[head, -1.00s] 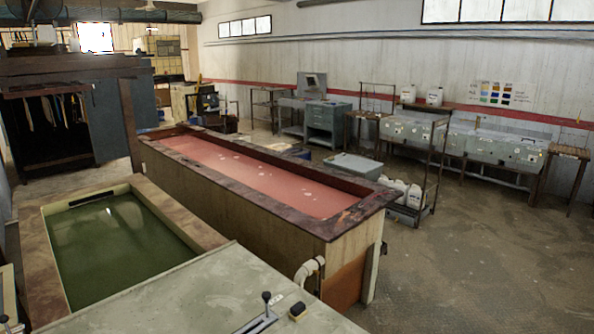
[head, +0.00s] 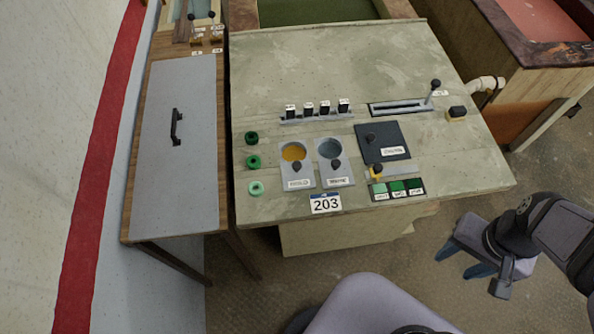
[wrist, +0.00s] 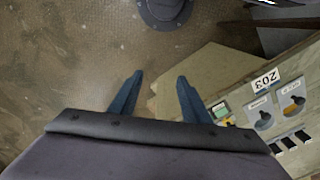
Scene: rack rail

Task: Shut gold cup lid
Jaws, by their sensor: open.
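The gold cup (head: 293,153) is a round gold opening in a grey plate on the panel top. Its gold inside shows, so it is uncovered. A black knob (head: 296,166) sits at its near edge, with a label below; I cannot make out the lid's exact shape. The gold cup also shows in the wrist view (wrist: 292,107), at the right. My gripper (head: 463,263) is open and empty, well to the right of the cup and off the panel's near edge. In the wrist view its two blue fingers (wrist: 160,78) stand apart over the floor.
A grey cup (head: 329,148) with its own knob is just right of the gold one. A dark square lid (head: 383,141), several switches (head: 325,108), a slider lever (head: 433,88) and green rings (head: 253,162) stand nearby.

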